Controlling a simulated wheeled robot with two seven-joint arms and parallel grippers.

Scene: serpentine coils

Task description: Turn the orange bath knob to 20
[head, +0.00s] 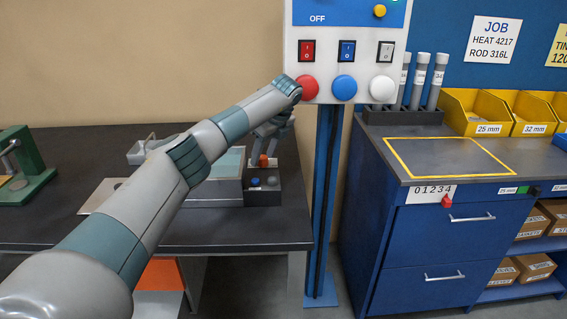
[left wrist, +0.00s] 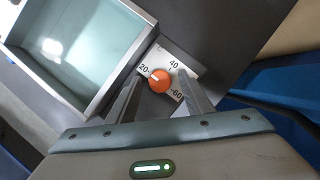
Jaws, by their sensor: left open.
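The orange bath knob (left wrist: 159,81) sits on a white dial plate (left wrist: 176,62) marked 20, 40 and 60, beside the bath. A pale mark on the knob lies on its left side, towards the 20. My left gripper (left wrist: 161,84) is open, with one finger on each side of the knob. I cannot tell if the fingers touch it. In the head view, the left gripper (head: 265,147) points down over the orange knob (head: 263,161), partly hiding it. The bath (head: 222,184) is partly hidden behind my arm. My right gripper is not in view.
A control box (head: 347,60) with red, blue and white buttons stands on a blue post (head: 324,200) right of the gripper. The dark bench (head: 60,215) holds a green device (head: 22,170) at left. A blue cabinet (head: 440,240) stands at right.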

